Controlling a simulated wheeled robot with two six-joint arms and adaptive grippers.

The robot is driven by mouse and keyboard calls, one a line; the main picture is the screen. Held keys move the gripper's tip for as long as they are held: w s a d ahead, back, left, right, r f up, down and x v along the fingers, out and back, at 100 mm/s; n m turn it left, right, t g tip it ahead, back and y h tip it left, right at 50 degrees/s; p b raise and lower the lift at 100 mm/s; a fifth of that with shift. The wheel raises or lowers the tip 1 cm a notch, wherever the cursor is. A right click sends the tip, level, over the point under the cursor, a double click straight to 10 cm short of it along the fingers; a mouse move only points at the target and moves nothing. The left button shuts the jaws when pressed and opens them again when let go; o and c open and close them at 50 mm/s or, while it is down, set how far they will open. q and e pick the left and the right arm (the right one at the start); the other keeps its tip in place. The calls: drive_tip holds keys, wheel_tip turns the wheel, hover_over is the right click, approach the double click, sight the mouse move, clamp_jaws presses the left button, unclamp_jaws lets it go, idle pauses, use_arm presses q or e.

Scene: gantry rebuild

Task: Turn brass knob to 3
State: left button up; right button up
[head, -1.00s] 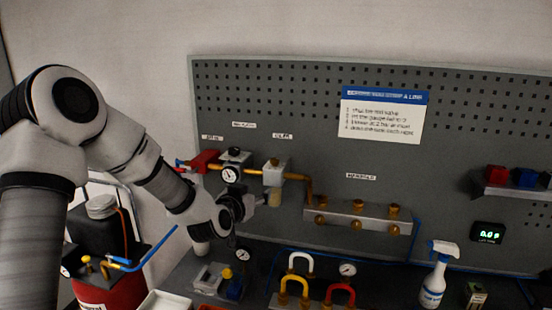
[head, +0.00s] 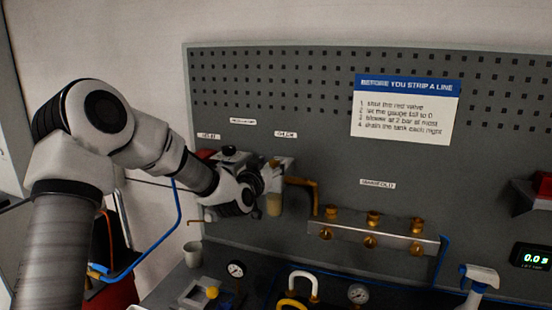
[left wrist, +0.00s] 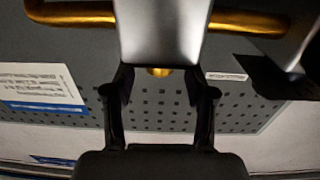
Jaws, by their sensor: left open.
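A brass knob (left wrist: 158,72) shows as a small round piece at the edge of a silver-grey block (left wrist: 163,30) in the left wrist view, which looks upside down. My left gripper (left wrist: 158,84) is open, its two dark fingers on either side of the knob, with gaps showing. In the head view my left gripper (head: 262,178) is at the grey unit with the amber bowl (head: 274,205) on the pegboard. The arm and gripper hide much of this unit, and I cannot make out the knob or any scale there. My right gripper is not in view.
A brass pipe (head: 302,182) runs from the unit towards a manifold (head: 345,233) with brass knobs. A black-knobbed unit (head: 228,152) is close behind my wrist. A sign (head: 405,105) hangs above.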

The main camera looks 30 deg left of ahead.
use_arm(q)
drive_tip(key=x, duration=0.2)
drive_tip(key=shift+w+a+r+p, duration=0.1)
drive_tip(key=shift+w+r+p, duration=0.05)
drive_tip(key=shift+w+p, duration=0.25)
drive_tip(key=shift+s, duration=0.1)
clamp_jaws()
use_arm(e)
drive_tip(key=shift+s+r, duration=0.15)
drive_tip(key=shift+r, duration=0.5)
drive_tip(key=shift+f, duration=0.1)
